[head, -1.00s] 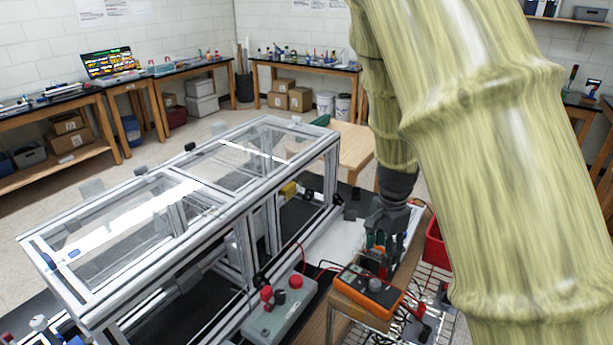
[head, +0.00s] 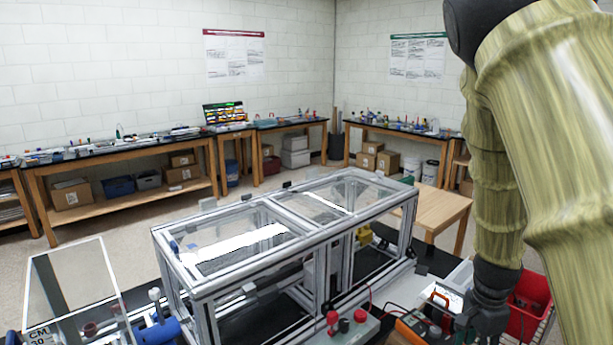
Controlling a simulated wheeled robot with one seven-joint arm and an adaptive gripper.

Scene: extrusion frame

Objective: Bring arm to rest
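My arm, textured like yellow-green bamboo, hangs down the right side of the head view. Its dark gripper (head: 483,318) points down at the lower right, near the orange meter (head: 417,328). The fingertips are blurred against the clutter below, so I cannot tell whether they are open or shut or hold anything. The extrusion frame (head: 290,250), a long box of silver bars with clear panels, stands in the middle of the view, left of my gripper and apart from it.
A red bin (head: 530,300) is just right of my gripper. A grey box with red and black knobs (head: 345,325) sits in front of the frame. A wooden table (head: 440,207) stands behind. Benches (head: 120,150) line the walls, with open floor between.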

